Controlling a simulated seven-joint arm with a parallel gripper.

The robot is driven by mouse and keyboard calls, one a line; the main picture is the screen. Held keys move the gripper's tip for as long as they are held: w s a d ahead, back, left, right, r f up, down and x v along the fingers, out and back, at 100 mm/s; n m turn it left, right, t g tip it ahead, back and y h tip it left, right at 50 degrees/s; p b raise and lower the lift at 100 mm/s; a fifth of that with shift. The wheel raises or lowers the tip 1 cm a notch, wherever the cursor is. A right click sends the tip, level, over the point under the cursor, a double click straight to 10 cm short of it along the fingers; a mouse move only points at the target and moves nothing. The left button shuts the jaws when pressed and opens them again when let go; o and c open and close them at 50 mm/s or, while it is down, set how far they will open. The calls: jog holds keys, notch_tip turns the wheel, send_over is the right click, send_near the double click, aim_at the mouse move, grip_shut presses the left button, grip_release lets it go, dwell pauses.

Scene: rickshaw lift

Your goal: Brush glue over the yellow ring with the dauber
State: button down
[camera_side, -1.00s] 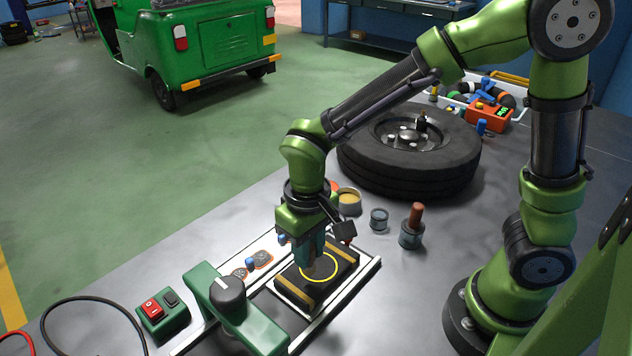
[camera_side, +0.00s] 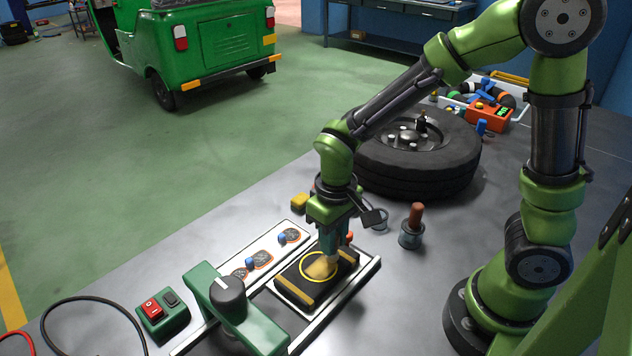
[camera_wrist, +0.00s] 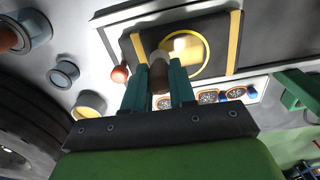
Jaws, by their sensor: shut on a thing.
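My gripper (camera_side: 336,243) is shut on the dauber, low over the black block. The dauber (camera_wrist: 160,76) sits between the fingers in the wrist view, its pale end toward the block. In the side view its tip (camera_side: 331,260) is at or just above the block's top, inside the yellow ring; contact cannot be told. The yellow ring (camera_side: 302,270) lies on the black block (camera_side: 291,283), between two yellow stripes. A tan, glossy patch shows inside the ring, clearest in the wrist view (camera_wrist: 186,46). An open pot with yellowish contents (camera_wrist: 88,105) stands beside the gripper in the wrist view.
The block sits between metal rails (camera_side: 367,279). A green clamp-like bridge (camera_side: 249,327) with a dark knob stands at the near end. A white strip with blue-knobbed patches (camera_side: 261,260) lies left. A brown-handled jar (camera_side: 412,232), grey tin (camera_wrist: 64,73) and tyre (camera_side: 422,172) stand behind and right.

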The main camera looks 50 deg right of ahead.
jog(key=shift+d, duration=0.5)
jog(key=shift+w, duration=0.35)
jog(key=shift+w+a, duration=0.2)
jog(key=shift+a, duration=3.85)
jog(key=shift+w+d, duration=0.1)
jog(key=shift+w, duration=0.35)
jog(key=shift+d, duration=3.8)
jog(key=shift+d+r, duration=0.15)
jog(key=shift+r, duration=0.05)
notch_tip(320, 180, up, 8)
jog(key=shift+f, duration=0.15)
